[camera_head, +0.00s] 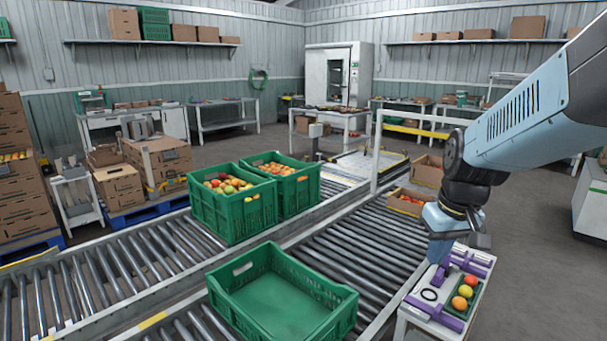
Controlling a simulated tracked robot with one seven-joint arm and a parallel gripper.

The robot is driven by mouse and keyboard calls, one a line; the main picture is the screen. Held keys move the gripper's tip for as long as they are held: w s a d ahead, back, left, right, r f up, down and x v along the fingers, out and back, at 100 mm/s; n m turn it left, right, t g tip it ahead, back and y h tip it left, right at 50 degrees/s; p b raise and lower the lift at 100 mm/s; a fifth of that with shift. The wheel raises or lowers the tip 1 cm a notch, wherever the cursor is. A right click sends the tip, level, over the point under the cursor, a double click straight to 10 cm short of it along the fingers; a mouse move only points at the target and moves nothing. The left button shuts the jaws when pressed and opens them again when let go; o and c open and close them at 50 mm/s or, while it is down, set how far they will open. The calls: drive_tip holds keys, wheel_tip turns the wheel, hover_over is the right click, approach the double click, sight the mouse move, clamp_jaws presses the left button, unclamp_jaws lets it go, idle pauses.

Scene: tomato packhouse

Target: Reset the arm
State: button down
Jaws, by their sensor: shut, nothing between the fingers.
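My arm comes in from the right edge of the head view and bends down at a dark wrist. My gripper (437,252) hangs at its end, over the left rear side of a small white stand (413,312). It is shut and holds nothing. Its fingertips are small in this view, and I cannot tell whether they touch anything below. On the stand, several red, orange and yellow tomatoes (459,303) lie in a row in a dark tray, beside purple fixtures (432,312) and a dark ring (429,295).
An empty green crate (345,306) stands on the roller conveyor in front. Two green crates (222,233) (310,200) full of produce stand farther back. A cardboard box (393,204) with tomatoes sits behind my gripper. Open floor (535,225) lies right of the stand.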

drive_tip(key=s+a+r+m+t, duration=0.1)
drive_tip(key=s+a+r+t, duration=0.1)
drive_tip(key=s+r, duration=0.5)
drive_tip(key=shift+s+a+r+t, duration=0.2)
drive_tip(key=shift+r+t, duration=0.4)
drive_tip(key=shift+r, duration=0.2)
